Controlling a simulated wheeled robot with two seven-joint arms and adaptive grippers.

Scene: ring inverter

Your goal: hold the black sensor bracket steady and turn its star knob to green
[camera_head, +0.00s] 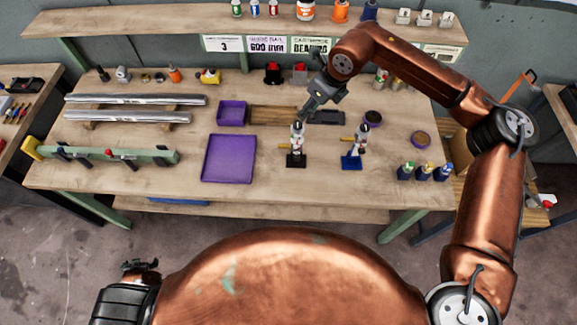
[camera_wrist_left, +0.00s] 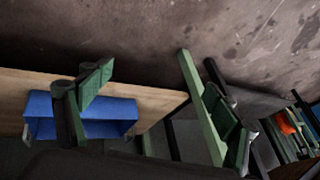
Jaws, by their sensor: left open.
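The black sensor bracket (camera_head: 296,160) stands upright on the workbench (camera_head: 110,183) near its front middle, with a pale upper part and a small yellow piece at its left. Its star knob and the knob's colour are too small to make out. My right gripper (camera_head: 307,112) points down just above and behind the bracket's top; whether it touches is unclear, and its finger opening cannot be told. My left gripper (camera_head: 140,267) is low at the left, in front of the bench and far from the bracket. In the left wrist view its fingers (camera_wrist_left: 158,92) are spread and empty.
A similar blue-based bracket (camera_head: 352,162) stands to the right. A purple tray (camera_head: 229,158) lies to the left, with a small purple bin (camera_head: 232,113) behind it. Several bottles (camera_head: 423,172) stand front right. A blue bin (camera_wrist_left: 115,112) shows in the left wrist view.

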